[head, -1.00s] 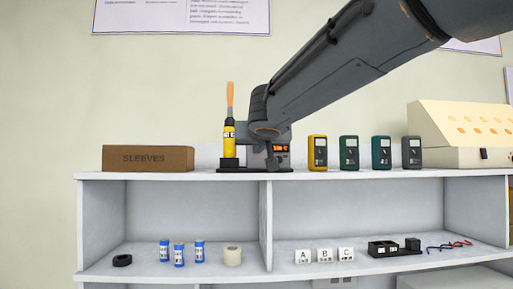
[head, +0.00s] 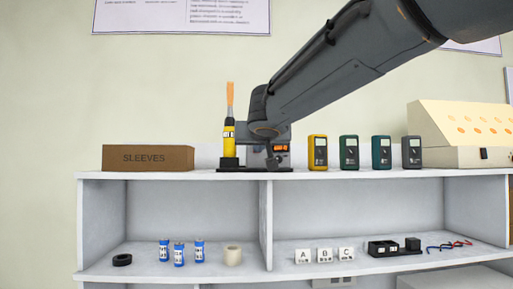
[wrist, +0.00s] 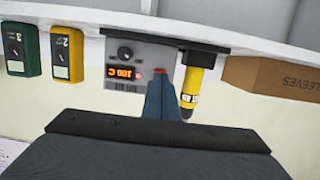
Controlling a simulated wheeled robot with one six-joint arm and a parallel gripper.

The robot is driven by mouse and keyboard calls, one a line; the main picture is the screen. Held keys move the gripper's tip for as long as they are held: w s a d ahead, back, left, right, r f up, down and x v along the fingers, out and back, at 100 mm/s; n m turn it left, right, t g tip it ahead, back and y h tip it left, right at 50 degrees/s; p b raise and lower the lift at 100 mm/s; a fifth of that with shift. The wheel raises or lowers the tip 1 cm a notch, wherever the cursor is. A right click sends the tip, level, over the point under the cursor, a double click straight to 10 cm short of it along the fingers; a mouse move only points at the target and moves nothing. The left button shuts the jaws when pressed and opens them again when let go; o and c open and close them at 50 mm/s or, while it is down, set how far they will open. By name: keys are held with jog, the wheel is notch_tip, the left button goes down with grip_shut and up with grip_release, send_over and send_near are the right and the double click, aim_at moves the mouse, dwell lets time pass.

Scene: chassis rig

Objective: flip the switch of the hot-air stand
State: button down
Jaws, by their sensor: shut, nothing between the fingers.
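The hot-air stand (head: 254,147) is a grey box on a dark base on top of the shelf unit, partly hidden by my arm in the head view. In the wrist view, which is upside down, its front (wrist: 150,55) shows a dark knob, a lit orange display (wrist: 121,73) reading about 100 C, and a small red spot (wrist: 160,71). The yellow hot-air wand (head: 229,138) stands upright beside it with an orange strip (head: 230,100) above. My gripper (wrist: 161,76) is shut and empty, its tips at the red spot and partly covering it. I cannot tell whether they touch.
A SLEEVES box (head: 148,158) stands left of the stand. A yellow meter (head: 317,152) and several other meters stand to the right, then a cream sloped case (head: 459,134). The lower shelf holds batteries, a tape roll (head: 232,256) and lettered blocks.

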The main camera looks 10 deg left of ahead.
jog(key=shift+b+x, duration=0.5)
jog(key=shift+x, duration=0.85)
jog(key=b+v, duration=0.2)
jog(key=v, duration=0.6)
dwell(0.5)
dwell(0.4)
